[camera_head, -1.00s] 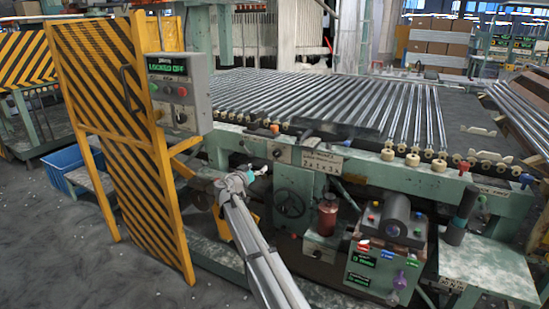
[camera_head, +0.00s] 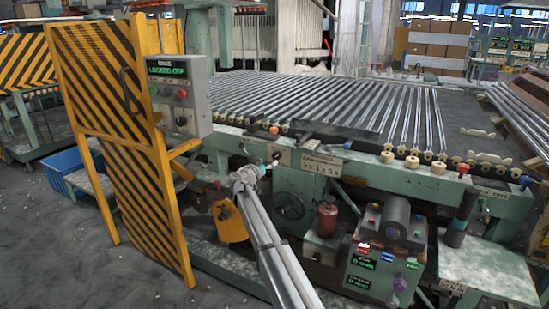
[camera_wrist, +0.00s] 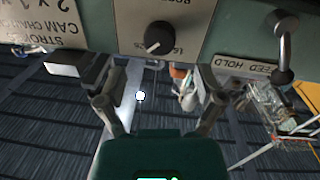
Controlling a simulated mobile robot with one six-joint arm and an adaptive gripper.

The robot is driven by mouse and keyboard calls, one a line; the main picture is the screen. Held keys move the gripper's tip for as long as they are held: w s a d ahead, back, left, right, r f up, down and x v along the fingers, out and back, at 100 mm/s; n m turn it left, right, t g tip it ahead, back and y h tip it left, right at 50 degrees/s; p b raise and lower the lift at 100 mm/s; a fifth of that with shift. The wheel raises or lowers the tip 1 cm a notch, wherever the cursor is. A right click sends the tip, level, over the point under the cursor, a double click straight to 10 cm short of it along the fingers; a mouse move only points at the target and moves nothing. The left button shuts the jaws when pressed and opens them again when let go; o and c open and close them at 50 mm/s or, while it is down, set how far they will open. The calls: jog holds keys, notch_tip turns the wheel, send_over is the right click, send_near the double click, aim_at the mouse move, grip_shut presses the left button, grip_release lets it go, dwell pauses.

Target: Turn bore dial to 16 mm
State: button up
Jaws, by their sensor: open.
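The bore dial (camera_wrist: 158,37) is a round black knob with a pale pointer mark on a cream plate (camera_wrist: 185,15) in the wrist view. The plate's lettering is inverted and partly cut off, so I cannot read the setting. My gripper (camera_wrist: 150,80) is open and empty, its fingers spread to either side below the dial and apart from it. In the head view my gripper (camera_head: 268,164) is small, close to the front of the green machine (camera_head: 380,178). I cannot make out the dial itself there.
In the wrist view a stroke cam plate (camera_wrist: 40,20) is left of the dial, and a feed hold lever (camera_wrist: 284,45) sticks out at right. In the head view a striped yellow gate (camera_head: 125,140) with a control box (camera_head: 198,97) stands left of my arm.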

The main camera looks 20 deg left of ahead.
aim_at(275, 157)
jog(key=shift+w+d, duration=0.25)
jog(key=shift+w, duration=1.3)
jog(key=shift+w+d, duration=0.2)
jog(key=shift+w, duration=1.3)
jog(key=shift+c, duration=0.2)
